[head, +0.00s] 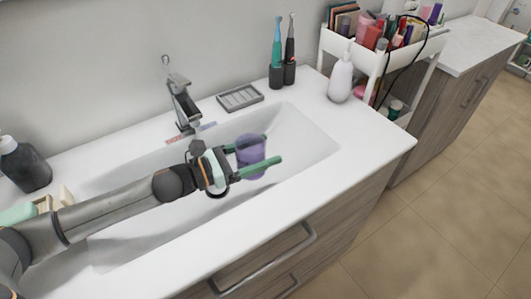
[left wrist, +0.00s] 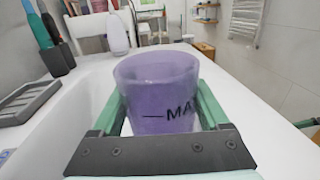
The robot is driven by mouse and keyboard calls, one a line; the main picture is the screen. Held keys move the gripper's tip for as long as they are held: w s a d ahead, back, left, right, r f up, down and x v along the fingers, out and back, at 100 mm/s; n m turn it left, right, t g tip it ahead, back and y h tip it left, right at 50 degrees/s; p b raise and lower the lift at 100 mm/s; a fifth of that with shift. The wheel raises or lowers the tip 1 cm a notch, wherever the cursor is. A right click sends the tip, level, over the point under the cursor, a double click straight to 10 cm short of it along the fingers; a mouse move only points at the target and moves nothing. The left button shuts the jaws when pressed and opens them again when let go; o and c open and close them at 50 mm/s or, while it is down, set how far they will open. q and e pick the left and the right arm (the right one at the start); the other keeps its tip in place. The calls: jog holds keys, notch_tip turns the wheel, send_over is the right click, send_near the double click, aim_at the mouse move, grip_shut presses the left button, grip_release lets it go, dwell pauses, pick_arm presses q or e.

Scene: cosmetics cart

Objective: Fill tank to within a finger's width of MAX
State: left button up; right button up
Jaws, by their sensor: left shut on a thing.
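The tank is a translucent purple cup (head: 251,152), held over the right part of the sink basin (head: 300,137). My left gripper (head: 262,153) is shut on the cup, with one green finger on each side. In the left wrist view the cup (left wrist: 157,85) looks about upright. A black line and the letters "MA" show on its wall, and the rest of the word is cut off by a finger. I cannot tell the water level inside. The grey faucet (head: 181,105) stands behind the basin, to the left of the cup. No water stream is visible.
A grey soap dish (head: 240,97) and two toothbrushes in dark holders (head: 282,73) stand behind the basin. A white pump bottle (head: 341,79) is at the right, by a white cart (head: 372,62) of cosmetics. A dark bottle (head: 24,165) stands far left. The front-right counter is clear.

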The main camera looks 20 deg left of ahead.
pick_arm(q)
jog(key=w+a+f+b, duration=0.2)
jog(key=a+f+b, duration=0.2)
jog(key=a, duration=0.3)
jog(key=shift+a+f, duration=0.2)
jog(key=shift+a, duration=0.15)
pick_arm(e)
jog(key=shift+w+a+f+y, duration=0.2)
jog(key=shift+w+a+f, duration=0.1)
jog(key=shift+a+f, duration=0.35)
jog(key=shift+w+a+f+y, duration=0.2)
jog(key=shift+w+a+f, duration=0.1)
jog(key=shift+a+f, duration=0.25)
pick_arm(q)
jog(key=a+b, duration=0.1)
jog(key=a, duration=0.1)
jog(key=w+a+b, duration=0.1)
jog(key=a, duration=0.1)
jog(key=a+b, duration=0.1)
jog(key=shift+w+a, duration=0.25)
jog(key=shift+a, duration=0.15)
pick_arm(e)
notch_tip(320, 180, down, 3)
jog(key=shift+d, duration=0.15)
dwell(0.4)
